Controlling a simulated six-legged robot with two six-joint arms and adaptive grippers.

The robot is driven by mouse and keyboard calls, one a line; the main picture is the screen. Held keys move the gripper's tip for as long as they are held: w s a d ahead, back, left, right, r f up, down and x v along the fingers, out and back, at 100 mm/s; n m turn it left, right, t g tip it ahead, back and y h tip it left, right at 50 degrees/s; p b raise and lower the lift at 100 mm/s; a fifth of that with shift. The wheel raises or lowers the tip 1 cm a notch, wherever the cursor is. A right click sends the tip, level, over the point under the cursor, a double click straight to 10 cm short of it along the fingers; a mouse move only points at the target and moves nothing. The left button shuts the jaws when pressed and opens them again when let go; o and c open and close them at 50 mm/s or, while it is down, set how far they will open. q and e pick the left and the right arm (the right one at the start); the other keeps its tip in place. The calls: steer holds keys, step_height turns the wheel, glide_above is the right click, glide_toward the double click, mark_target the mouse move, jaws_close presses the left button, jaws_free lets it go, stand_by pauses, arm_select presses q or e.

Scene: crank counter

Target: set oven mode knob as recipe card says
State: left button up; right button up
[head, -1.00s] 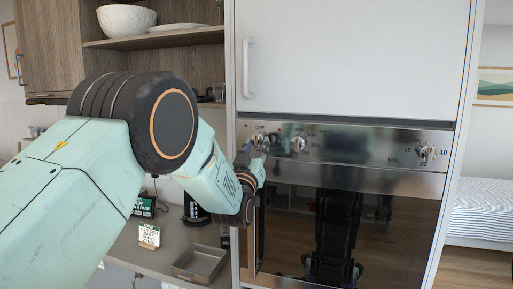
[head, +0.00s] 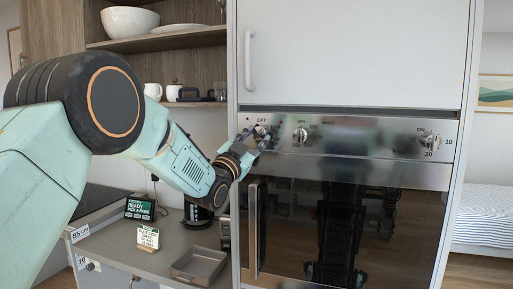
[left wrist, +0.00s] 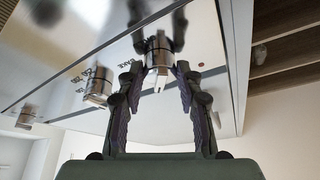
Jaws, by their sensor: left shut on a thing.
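The oven's control panel (head: 365,138) carries a left knob (head: 262,131) under an "OFF" mark, a middle knob (head: 300,135) and a right knob (head: 430,140). My left gripper (head: 254,138) is at the left knob and covers part of it. In the left wrist view this knob (left wrist: 158,55) is metallic with a white mark, and my left gripper (left wrist: 157,80) is shut on it, one finger on each side. My right gripper is out of view.
A vertical oven door handle (head: 254,228) sits below the left knob. A grey tray (head: 199,266) and a black sign (head: 140,208) are on the counter (head: 125,250). A white cabinet door (head: 350,55) is above the panel.

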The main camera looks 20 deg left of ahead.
arm_select(q)
steer(key=m, duration=0.1)
steer(key=m+h, duration=0.1)
steer(key=m, duration=0.1)
steer(key=m+g+h+b, duration=0.1)
steer(key=m, duration=0.1)
steer(key=shift+a+r, duration=0.2)
steer(key=shift+r, duration=0.05)
steer(key=m+g, duration=0.1)
steer(key=m, duration=0.1)
steer(key=m+h, duration=0.1)
steer(key=m, duration=0.1)
steer(key=shift+r+g, duration=0.2)
steer(key=shift+g, duration=0.2)
steer(key=m+g, duration=0.1)
steer(key=m, duration=0.1)
steer(key=m+g, duration=0.1)
steer(key=m, duration=0.2)
steer(key=shift+a+r, duration=0.1)
steer(key=shift+r, duration=0.1)
steer(key=m+g+p, duration=0.1)
steer(key=m, duration=0.2)
steer(key=shift+y+p, duration=0.3)
steer(key=shift+m+g, duration=0.3)
steer(key=shift+m, duration=0.3)
steer(key=shift+f, duration=0.1)
